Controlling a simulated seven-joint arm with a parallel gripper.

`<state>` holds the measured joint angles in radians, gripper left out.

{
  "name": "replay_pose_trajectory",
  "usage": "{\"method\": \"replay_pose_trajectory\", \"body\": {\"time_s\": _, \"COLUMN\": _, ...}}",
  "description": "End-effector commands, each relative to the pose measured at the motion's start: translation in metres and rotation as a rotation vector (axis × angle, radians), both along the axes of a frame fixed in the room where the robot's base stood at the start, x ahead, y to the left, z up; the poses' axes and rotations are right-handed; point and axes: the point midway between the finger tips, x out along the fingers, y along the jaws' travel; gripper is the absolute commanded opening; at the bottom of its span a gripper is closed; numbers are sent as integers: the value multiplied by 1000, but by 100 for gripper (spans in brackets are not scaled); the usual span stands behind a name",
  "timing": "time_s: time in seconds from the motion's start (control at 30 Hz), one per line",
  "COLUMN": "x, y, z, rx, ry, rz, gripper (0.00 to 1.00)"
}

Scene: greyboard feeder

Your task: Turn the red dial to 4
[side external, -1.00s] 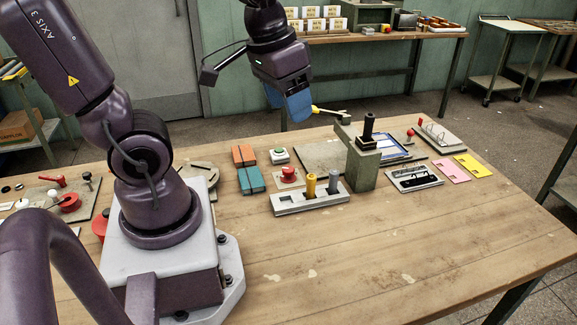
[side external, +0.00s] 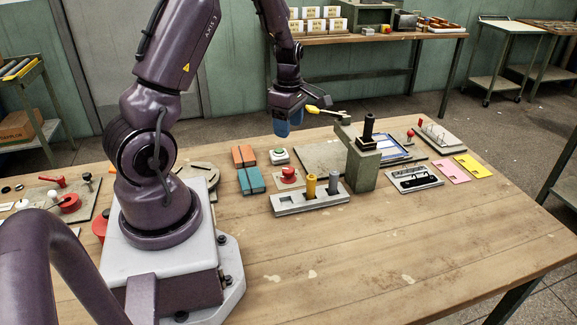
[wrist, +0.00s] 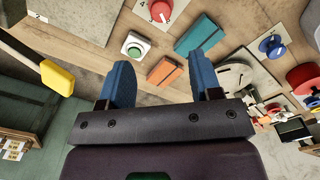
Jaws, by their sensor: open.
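The red dial (side external: 289,175) sits on a small pale plate on the wooden table, in front of the green button. In the wrist view the red dial (wrist: 161,9) is at the top edge, partly cut off. A figure that looks like a 4 is printed on its plate. The dial's pointer setting is too small to read. My gripper (side external: 288,130) hangs above the far side of the table, behind the dial and apart from it. In the wrist view my gripper (wrist: 167,78) has its blue fingers spread with nothing between them.
The green button (side external: 279,155) and the orange block (side external: 244,155) and teal block (side external: 251,180) are near the dial. A tray with yellow and grey pegs (side external: 310,198) and a green-grey post (side external: 362,165) stand to its right. The front table is clear.

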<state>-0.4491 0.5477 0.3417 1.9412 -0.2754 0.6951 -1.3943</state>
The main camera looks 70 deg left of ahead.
Motion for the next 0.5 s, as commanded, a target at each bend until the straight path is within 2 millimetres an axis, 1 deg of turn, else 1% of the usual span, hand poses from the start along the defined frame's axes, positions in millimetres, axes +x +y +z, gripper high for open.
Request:
{"method": "replay_pose_trajectory", "body": {"time_s": 0.17, "x": -1, "y": -1, "z": -19, "rx": -4, "ry": 4, "rz": 10, "gripper": 58}}
{"method": "replay_pose_trajectory", "body": {"time_s": 0.5, "x": -2, "y": -1, "z": -89, "rx": -6, "ry": 6, "rz": 8, "gripper": 58}}
